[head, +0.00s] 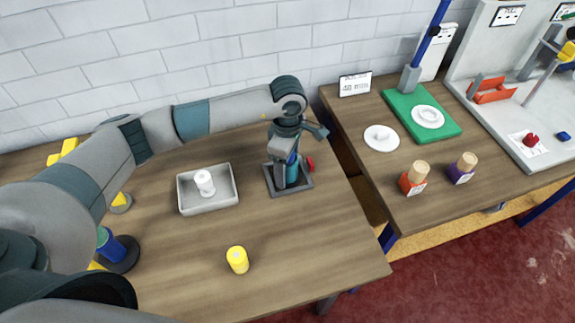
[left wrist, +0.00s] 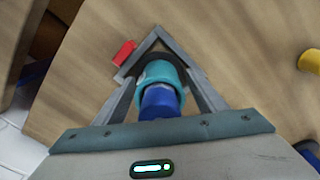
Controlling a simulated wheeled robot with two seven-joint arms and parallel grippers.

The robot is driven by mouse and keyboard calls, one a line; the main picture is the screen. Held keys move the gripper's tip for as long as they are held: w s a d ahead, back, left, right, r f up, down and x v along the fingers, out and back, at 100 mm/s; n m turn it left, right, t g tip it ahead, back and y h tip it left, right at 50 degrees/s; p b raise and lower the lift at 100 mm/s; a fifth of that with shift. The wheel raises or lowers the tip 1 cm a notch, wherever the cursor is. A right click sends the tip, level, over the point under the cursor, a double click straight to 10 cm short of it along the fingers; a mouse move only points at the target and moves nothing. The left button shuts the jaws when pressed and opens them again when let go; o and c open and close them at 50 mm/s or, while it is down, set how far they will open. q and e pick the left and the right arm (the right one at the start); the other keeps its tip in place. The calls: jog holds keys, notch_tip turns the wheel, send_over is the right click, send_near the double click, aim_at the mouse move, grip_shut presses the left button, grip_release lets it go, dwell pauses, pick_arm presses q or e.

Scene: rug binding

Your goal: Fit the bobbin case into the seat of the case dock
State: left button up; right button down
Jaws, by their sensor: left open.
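The bobbin case (head: 292,174) looks like a teal and blue cylinder; in the left wrist view (left wrist: 161,98) it shows a teal band and a blue near end. It stands at the grey, square-framed case dock (head: 303,185), whose corner shows in the left wrist view (left wrist: 176,43) with a dark round part beside the teal band. My left gripper (head: 287,172) is over the dock with its fingers open on either side of the case. The fingers hide part of the case, and I cannot tell whether it is fully down in the seat. My right gripper is not in view.
A small red piece (head: 311,164) lies right beside the dock. A grey tray (head: 229,200) with a white spool stands to the left, and a yellow spool (head: 237,259) stands in front. A second table (head: 400,205) with several items is to the right, across a gap.

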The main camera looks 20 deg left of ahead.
pick_arm(q)
notch_tip(320, 180, up, 10)
jog(key=b, duration=0.4)
jog(key=shift+r, duration=0.95)
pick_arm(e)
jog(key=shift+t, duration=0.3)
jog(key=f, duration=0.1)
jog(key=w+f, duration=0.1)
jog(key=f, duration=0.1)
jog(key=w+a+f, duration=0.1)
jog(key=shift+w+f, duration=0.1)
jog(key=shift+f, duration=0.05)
